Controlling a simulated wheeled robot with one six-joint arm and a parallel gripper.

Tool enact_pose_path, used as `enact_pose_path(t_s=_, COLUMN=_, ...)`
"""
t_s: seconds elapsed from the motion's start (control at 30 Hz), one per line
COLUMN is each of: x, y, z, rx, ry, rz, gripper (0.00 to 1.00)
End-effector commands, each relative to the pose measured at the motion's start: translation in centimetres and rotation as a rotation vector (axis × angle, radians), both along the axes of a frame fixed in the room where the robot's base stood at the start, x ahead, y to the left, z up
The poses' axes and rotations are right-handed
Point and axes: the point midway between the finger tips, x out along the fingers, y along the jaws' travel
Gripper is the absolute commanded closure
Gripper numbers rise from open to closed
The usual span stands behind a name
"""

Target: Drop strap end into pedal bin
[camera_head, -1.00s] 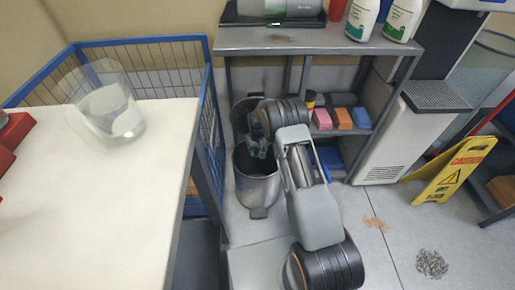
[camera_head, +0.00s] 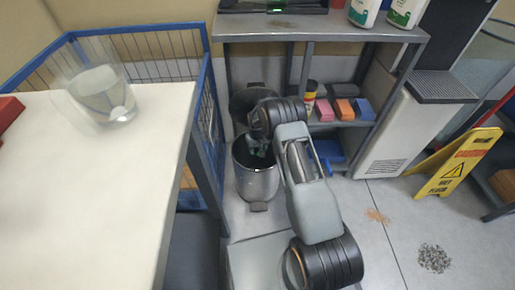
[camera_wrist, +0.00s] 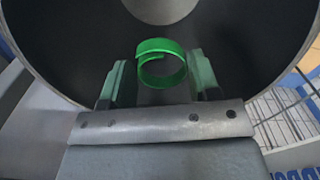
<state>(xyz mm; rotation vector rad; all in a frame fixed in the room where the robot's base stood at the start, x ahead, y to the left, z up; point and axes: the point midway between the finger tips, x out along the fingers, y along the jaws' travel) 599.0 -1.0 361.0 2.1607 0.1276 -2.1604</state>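My gripper (camera_head: 258,150) points down at the bin's open mouth. In the wrist view, the bin's dark interior (camera_wrist: 235,40) fills most of the picture. My gripper (camera_wrist: 157,80) has its two fingers apart. The strap end (camera_wrist: 161,50), a bright green curled loop, shows between and just past the fingertips. A gap shows on its left; on the right it meets the finger's outline, and contact cannot be told. The head view does not clearly show the strap end.
A white-topped table (camera_head: 90,200) with a clear container (camera_head: 100,90) stands at left, beside a blue wire cage (camera_head: 160,50). A grey shelf bench (camera_head: 320,26) stands behind the bin. A yellow wet-floor sign (camera_head: 455,165) and grey debris (camera_head: 433,257) are at right.

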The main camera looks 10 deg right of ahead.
Motion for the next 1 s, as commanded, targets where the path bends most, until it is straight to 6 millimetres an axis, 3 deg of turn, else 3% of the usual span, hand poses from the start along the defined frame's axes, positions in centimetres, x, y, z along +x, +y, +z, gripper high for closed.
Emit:
enact_pose_path(t_s=0.3, x=0.00, y=0.00, z=0.01, rx=0.000, ry=0.000, rz=0.000, gripper=0.14)
enact_pose_path(t_s=1.0, x=0.01, y=0.00, z=0.59, rx=0.000, ry=0.000, rz=0.000, gripper=0.14)
